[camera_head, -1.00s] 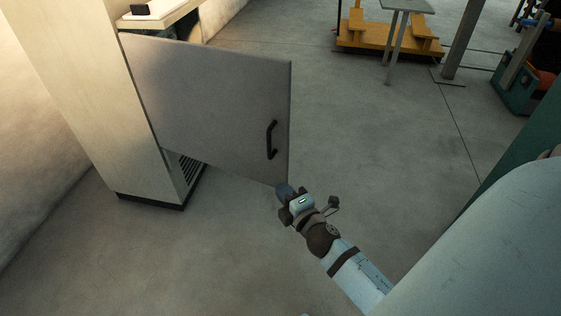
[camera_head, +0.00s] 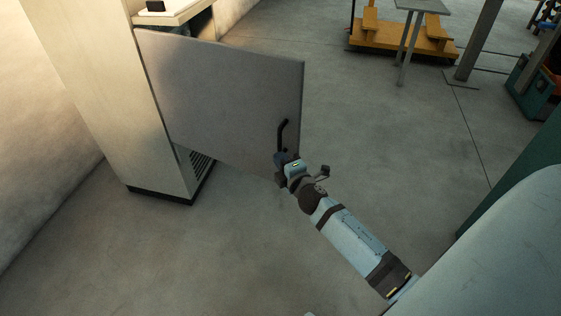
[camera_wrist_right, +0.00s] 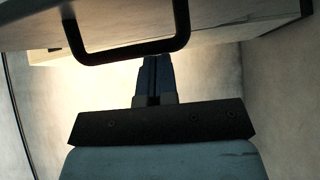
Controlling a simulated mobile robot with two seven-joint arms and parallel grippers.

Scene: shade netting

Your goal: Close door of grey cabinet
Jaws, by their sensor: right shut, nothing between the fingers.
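The grey cabinet (camera_head: 95,90) stands at the left in the head view. Its door (camera_head: 215,95) is swung wide open toward the right. A black bar handle (camera_head: 283,135) sits near the door's free edge; it also shows large at the top of the right wrist view (camera_wrist_right: 130,52). My right gripper (camera_head: 281,160) is at the lower free corner of the door, just below the handle. In the right wrist view its fingers (camera_wrist_right: 155,72) are together with nothing between them, close to the handle. I cannot tell whether they touch the door. My left gripper is not in view.
A small black object (camera_head: 155,6) rests on a shelf in the cabinet. An orange platform (camera_head: 400,42) and a grey table (camera_head: 425,6) stand at the back. A green machine (camera_head: 527,90) is at the right. The floor (camera_head: 380,130) around the door is mostly clear.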

